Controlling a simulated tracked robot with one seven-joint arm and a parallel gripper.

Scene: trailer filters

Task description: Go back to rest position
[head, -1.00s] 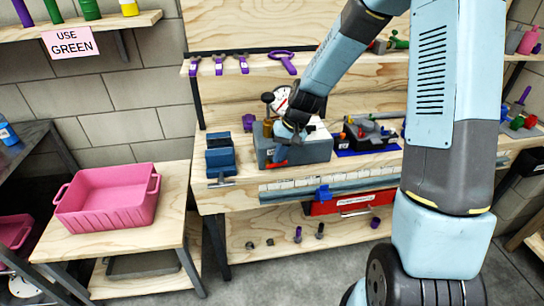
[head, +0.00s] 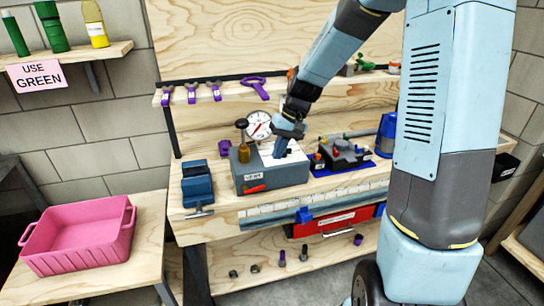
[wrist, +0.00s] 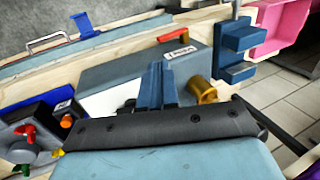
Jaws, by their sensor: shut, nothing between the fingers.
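My arm reaches over a wooden workbench (head: 205,222) in the head view. My gripper (head: 280,152) is shut and empty, just above a grey box (head: 270,175) with a white top, a round dial gauge (head: 258,125), a brass cylinder and a red lever. In the wrist view my gripper (wrist: 158,70) shows blue fingers together, pointing over the same grey box (wrist: 130,68). I cannot tell whether the fingertips touch the box.
A blue vise (head: 197,185) stands left of the box. A black device on a blue mat (head: 320,170) stands to its right. A pink bin (head: 78,235) sits on a side table at left. Purple-handled tools hang behind. A shelf (head: 60,62) holds green and yellow bottles.

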